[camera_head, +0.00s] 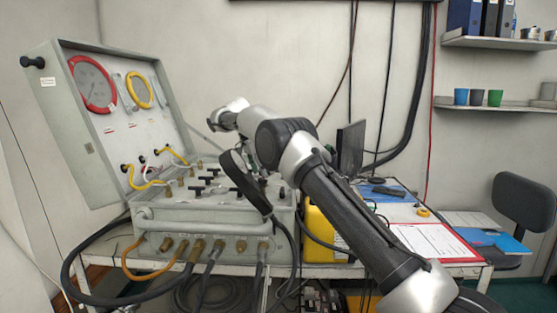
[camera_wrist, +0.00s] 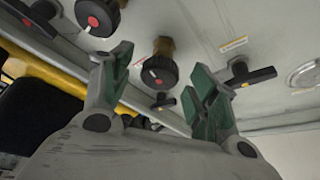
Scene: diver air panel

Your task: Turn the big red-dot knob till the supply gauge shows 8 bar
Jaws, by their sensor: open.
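In the wrist view, a black ribbed knob with a small red dot (camera_wrist: 160,72) on a brass stem sits between the spread fingers of my open gripper (camera_wrist: 160,80). Gaps show on both sides, and I see no clear contact. A second black knob with a red dot (camera_wrist: 97,16) is at the upper left, partly cut off by the picture edge. In the head view, a large red-rimmed gauge (camera_head: 93,84) is in the raised lid of the panel case (camera_head: 215,228); its needle is too small to read. My gripper is mostly hidden there behind my arm.
A black T-handle (camera_wrist: 248,74) is right of the fingers, and another small black handle (camera_wrist: 162,101) is beyond them. In the head view, a yellow-rimmed gauge (camera_head: 139,91) is beside the red one. Hoses (camera_head: 90,297) hang in front, and a yellow case (camera_head: 325,235) stands right of the panel.

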